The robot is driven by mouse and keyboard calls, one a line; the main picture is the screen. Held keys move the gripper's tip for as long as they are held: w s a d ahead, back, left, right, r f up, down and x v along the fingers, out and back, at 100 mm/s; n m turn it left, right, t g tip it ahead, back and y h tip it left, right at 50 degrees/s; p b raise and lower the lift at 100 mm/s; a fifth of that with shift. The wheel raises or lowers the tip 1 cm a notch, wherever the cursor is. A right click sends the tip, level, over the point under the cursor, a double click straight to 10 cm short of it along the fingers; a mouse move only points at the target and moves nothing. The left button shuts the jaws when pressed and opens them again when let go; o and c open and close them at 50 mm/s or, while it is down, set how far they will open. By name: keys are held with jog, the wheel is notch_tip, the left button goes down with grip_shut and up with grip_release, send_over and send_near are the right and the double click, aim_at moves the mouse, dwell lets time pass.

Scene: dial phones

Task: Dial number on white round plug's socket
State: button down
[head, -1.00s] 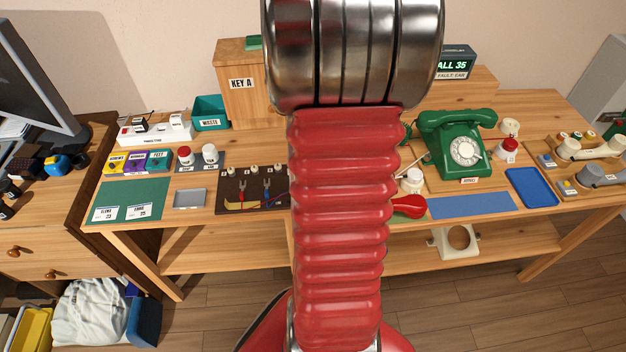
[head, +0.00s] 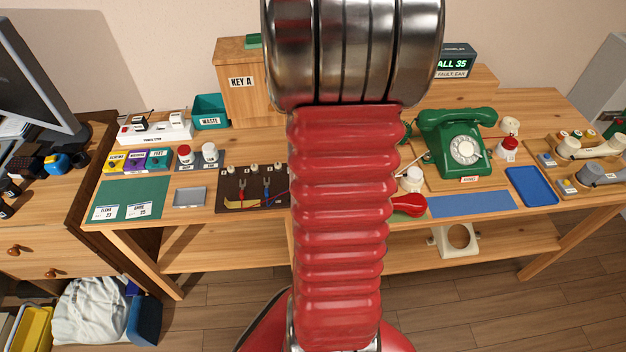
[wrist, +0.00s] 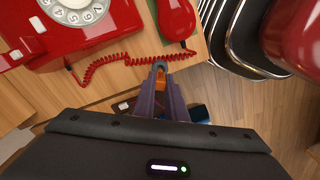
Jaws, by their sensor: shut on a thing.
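My gripper (wrist: 160,72) shows in the wrist view with its fingers pointing away, shut on a small orange thing (wrist: 160,83); I cannot tell what it is. A red phone (wrist: 35,42) with a white rotary dial (wrist: 75,10) is at the upper left there. In the head view my arm hides the gripper and the red phone. A green dial phone (head: 460,140) stands on the right of the desk. I cannot identify a white round plug.
A display (head: 455,64) reads "ALL 35" and "FAULT: EAR", its left edge hidden. Two cards lie on a green mat (head: 145,188).

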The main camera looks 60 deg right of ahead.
jog(key=shift+f, duration=1.25)
dwell(0.5)
jog(key=c, duration=1.7)
grip_release()
jog(key=shift+r, duration=0.1)
jog(key=shift+r, duration=0.5)
notch_tip(320, 180, up, 13)
jog(key=shift+f, duration=0.2)
